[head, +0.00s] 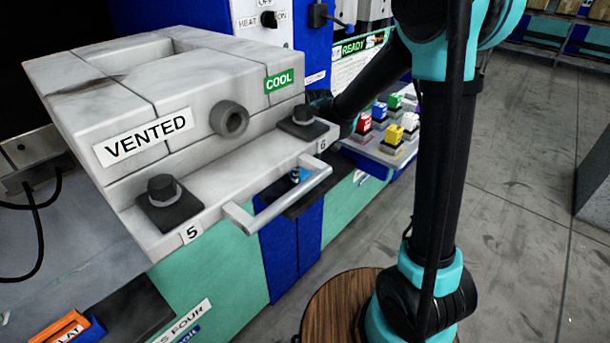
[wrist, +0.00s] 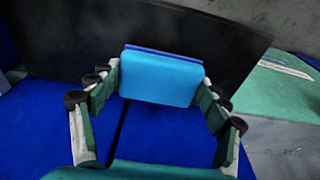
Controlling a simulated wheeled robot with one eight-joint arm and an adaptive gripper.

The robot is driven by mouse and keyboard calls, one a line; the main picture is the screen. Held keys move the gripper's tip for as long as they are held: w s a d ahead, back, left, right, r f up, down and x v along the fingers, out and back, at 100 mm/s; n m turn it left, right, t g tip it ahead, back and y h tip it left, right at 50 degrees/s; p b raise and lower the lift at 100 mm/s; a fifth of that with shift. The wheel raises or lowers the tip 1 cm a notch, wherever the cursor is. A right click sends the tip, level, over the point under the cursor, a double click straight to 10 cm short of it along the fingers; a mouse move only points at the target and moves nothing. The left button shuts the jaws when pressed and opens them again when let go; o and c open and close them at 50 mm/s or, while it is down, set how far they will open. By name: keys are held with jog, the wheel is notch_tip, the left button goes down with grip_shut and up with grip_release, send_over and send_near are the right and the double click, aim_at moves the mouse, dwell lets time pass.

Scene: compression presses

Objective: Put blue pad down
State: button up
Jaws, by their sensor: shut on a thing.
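The blue pad (wrist: 160,75) is a light blue block with a darker blue far edge, in the upper middle of the wrist view. My gripper (wrist: 160,82) has its fingers on either side of the pad, shut on it. The pad is seen against a dark slab; I cannot tell whether it touches the slab. In the head view my gripper is mostly hidden behind the press (head: 210,85). A small blue and white patch shows behind the press handle (head: 280,200); I cannot tell whether it is the pad.
The press carries the labels VENTED and COOL. Coloured blocks (head: 394,134) stand on a panel to its right. A dark shelf (head: 312,195) lies below the handle, above blue panels (head: 282,255). A round wooden top (head: 335,310) is at the bottom. Open floor (head: 520,210) lies right.

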aim_at(309, 172)
jog(key=shift+w+a+f, duration=0.15)
jog(key=shift+f, duration=1.15)
jog(key=shift+f, duration=0.15)
jog(key=o, duration=1.6)
jog(key=shift+c, duration=0.2)
jog(key=r, duration=0.4)
jog(key=d+r, duration=0.1)
jog(key=r, duration=0.3)
jog(key=s+r, duration=0.1)
jog(key=r, duration=0.3)
jog(key=shift+d+r, duration=0.1)
jog(key=shift+d, duration=0.15)
jog(key=s+d+f+m+t, duration=0.1)
jog(key=s+d+f+m, duration=0.2)
jog(key=s+d, duration=0.3)
jog(key=s+d+f+m+t+h, duration=0.1)
jog(key=s+d+f+m, duration=0.3)
jog(key=d, duration=0.5)
jog(key=s+d+f+m+t, duration=0.1)
jog(key=s+d+f+m, duration=0.2)
jog(key=s+d, duration=0.4)
jog(key=shift+s+d+f, duration=0.15)
jog(key=shift+s+f, duration=0.1)
jog(key=shift+s, duration=0.25)
